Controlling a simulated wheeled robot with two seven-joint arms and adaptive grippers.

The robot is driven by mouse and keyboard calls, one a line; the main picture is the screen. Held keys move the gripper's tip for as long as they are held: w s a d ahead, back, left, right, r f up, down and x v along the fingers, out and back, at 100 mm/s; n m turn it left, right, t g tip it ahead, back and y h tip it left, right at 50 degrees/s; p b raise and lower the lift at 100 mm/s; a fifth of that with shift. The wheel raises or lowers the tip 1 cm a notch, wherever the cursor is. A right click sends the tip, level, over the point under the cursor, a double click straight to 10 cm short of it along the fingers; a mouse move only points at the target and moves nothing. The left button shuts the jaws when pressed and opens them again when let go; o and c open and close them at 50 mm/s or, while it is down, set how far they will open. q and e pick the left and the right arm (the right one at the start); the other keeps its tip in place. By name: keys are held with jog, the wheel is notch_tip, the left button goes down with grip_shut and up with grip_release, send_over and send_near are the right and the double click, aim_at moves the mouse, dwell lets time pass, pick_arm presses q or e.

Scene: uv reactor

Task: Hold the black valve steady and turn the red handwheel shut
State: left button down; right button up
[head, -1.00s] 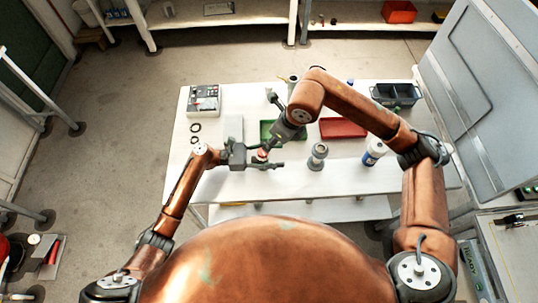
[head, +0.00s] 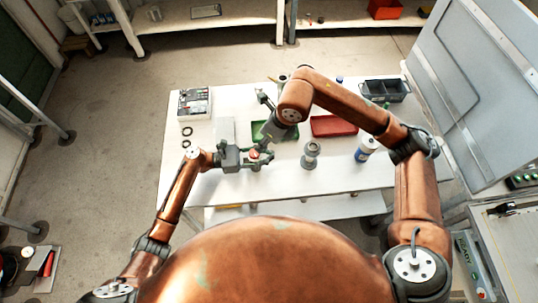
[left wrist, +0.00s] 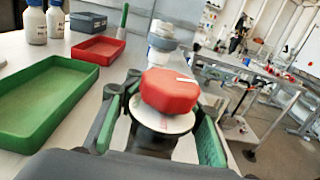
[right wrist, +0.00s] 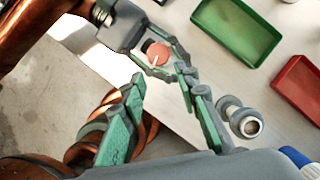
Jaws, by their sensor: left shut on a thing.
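The red handwheel (left wrist: 170,90) sits over a pale marked disc in the left wrist view. It also shows in the head view (head: 254,154) and the right wrist view (right wrist: 157,54). The black valve body below it is mostly hidden by the wheel and fingers. My left gripper (head: 262,157) is shut on the valve, its green-padded fingers on either side below the wheel. My right gripper (right wrist: 160,76) is open and empty, with the handwheel showing beyond its fingertips. In the head view, its arm partly hides it.
A green tray (head: 262,130) and a red tray (head: 334,126) lie behind on the white table (head: 340,178). A grey fitting (head: 311,155) and a blue-and-white bottle (head: 366,148) stand to the right. A dark bin (head: 385,91) is at the back right.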

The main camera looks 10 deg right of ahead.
aim_at(253, 152)
jog(key=o, duration=0.4)
jog(key=shift+w+a+r, duration=0.1)
jog(key=shift+a, duration=0.15)
jog(key=shift+c, duration=0.2)
jog(key=shift+o, duration=0.7)
jog(key=shift+w+a+r+m+g+h, duration=0.1)
jog(key=shift+w+a+m+g+h, duration=0.05)
jog(key=shift+a+m+g+h, duration=0.2)
notch_tip(253, 152, up, 2)
jog(key=w+a+m+g+h, duration=0.2)
jog(key=a+m+h, duration=0.1)
jog(key=m, duration=0.1)
jog(key=shift+y, duration=0.25)
jog(key=f, duration=1.1)
jog(key=shift+d+f, duration=0.2)
jog(key=shift+d, duration=0.05)
jog(key=shift+a, duration=0.1)
jog(key=c, duration=1.2)
